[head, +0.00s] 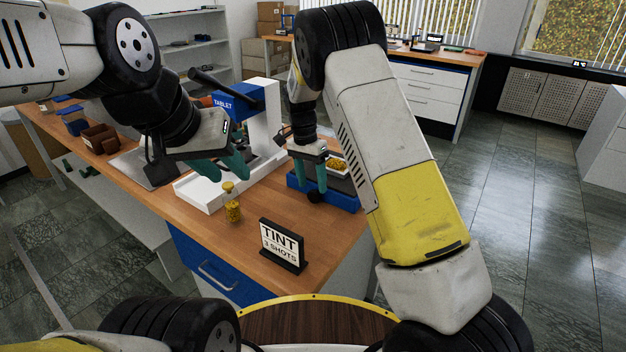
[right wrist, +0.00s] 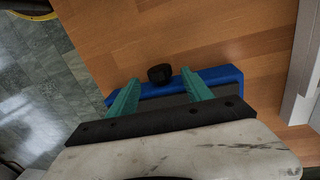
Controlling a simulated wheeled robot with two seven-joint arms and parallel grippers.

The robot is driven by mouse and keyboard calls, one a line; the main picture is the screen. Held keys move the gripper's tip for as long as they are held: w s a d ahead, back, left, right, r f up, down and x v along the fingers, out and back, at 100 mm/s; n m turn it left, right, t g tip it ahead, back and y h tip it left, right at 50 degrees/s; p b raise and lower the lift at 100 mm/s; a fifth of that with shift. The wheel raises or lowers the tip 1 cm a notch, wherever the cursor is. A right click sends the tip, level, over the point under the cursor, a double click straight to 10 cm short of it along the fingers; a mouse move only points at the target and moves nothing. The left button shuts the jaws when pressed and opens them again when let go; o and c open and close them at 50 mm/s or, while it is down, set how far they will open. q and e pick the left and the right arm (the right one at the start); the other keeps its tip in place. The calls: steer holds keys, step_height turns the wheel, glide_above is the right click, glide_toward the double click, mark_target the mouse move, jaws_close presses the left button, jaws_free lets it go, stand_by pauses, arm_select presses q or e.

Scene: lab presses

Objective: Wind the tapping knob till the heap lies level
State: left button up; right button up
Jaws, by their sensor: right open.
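The tapping knob (head: 314,197) is a small black knob on the near side of a blue tray-like unit (head: 345,202). A heap of yellow grains (head: 338,164) shows on that unit, partly behind my right gripper. My right gripper (head: 310,185) points down at the knob, its teal fingers open. In the right wrist view the knob (right wrist: 160,74) sits between and just beyond the fingertips (right wrist: 163,92), not gripped. The blue edge (right wrist: 215,76) lies past them. My left gripper (head: 243,163) has its teal fingers apart and empty, in front of the blue-and-white tablet press (head: 262,120).
Brown bins (head: 98,138) stand at the far left. Bare wood lies between jar and blue unit.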

mark_target(316, 193)
steer(key=shift+s+d+f, duration=0.1)
steer(key=shift+d+f, duration=0.05)
steer(key=shift+f, duration=0.8)
steer(key=shift+s+d+f, duration=0.1)
steer(key=shift+f, duration=0.8)
jaws_close()
steer(key=t+y, duration=0.2)
steer(key=shift+s+d+y, duration=0.2)
steer(key=shift+d+y, duration=0.2)
steer(key=shift+s+t+y, duration=0.1)
steer(key=shift+t+y, duration=0.5)
steer(key=shift+y, duration=0.3)
